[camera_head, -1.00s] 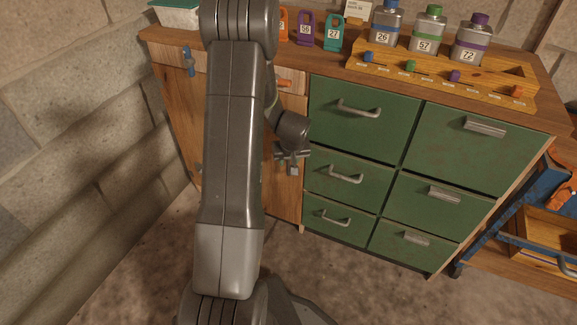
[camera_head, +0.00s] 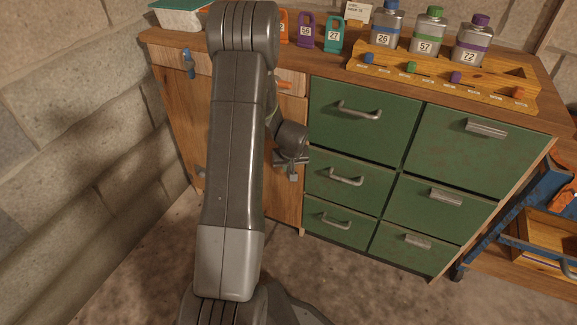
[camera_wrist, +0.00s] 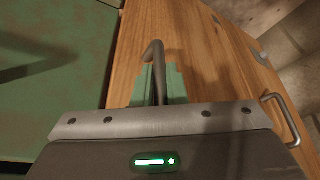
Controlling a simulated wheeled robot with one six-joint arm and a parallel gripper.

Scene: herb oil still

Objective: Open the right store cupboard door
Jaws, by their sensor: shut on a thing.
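The store cupboard is a wooden front left of the green drawers. Its right door (camera_head: 287,207) shows partly beside my arm and looks closed; it also fills the middle of the wrist view (camera_wrist: 195,60). My gripper (camera_head: 292,172) is at this door, near the drawer side. In the wrist view, a grey bar handle (camera_wrist: 154,52) stands between green finger pads, and my gripper is shut on it. The left door (camera_head: 183,125) is partly behind my arm, with its own handle (camera_wrist: 283,118) free at the right of the wrist view.
Green drawers (camera_head: 360,120) with grey handles stand right of the cupboard. Bottles and a wooden rack (camera_head: 440,75) are on the worktop. A blue trolley (camera_head: 520,215) is at the far right. A block wall (camera_head: 80,140) is close on the left. The floor in front is clear.

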